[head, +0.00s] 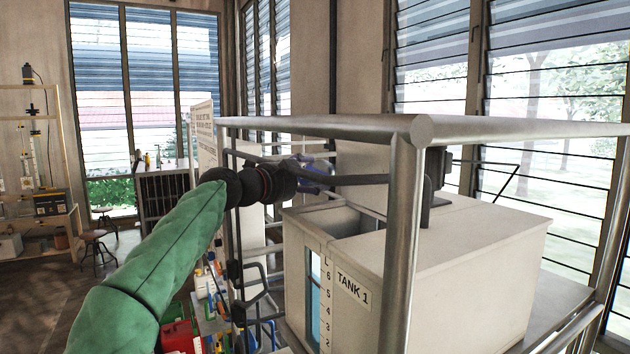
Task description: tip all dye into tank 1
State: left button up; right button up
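Tank 1 (352,318) is a cream box at the right, with its name on the front. Its top has an open hatch (330,222) at the left end; the inside is mostly hidden. A sight gauge (315,310) with a numbered scale shows blue on the front. My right gripper is out of view.
A metal guard rail (300,125) with a thick post (401,240) stands in front of the tank. A dark fixture (435,180) stands on the tank top. Red, blue and green items (180,335) are low at left. Stools (95,245) and shelving stand farther left.

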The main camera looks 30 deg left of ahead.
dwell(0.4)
pick_arm(q)
jog(key=shift+b, duration=0.6)
jog(key=shift+r, duration=0.15)
jog(key=shift+m, duration=0.3)
jog(key=shift+b, duration=0.45)
jog(key=shift+r, duration=0.1)
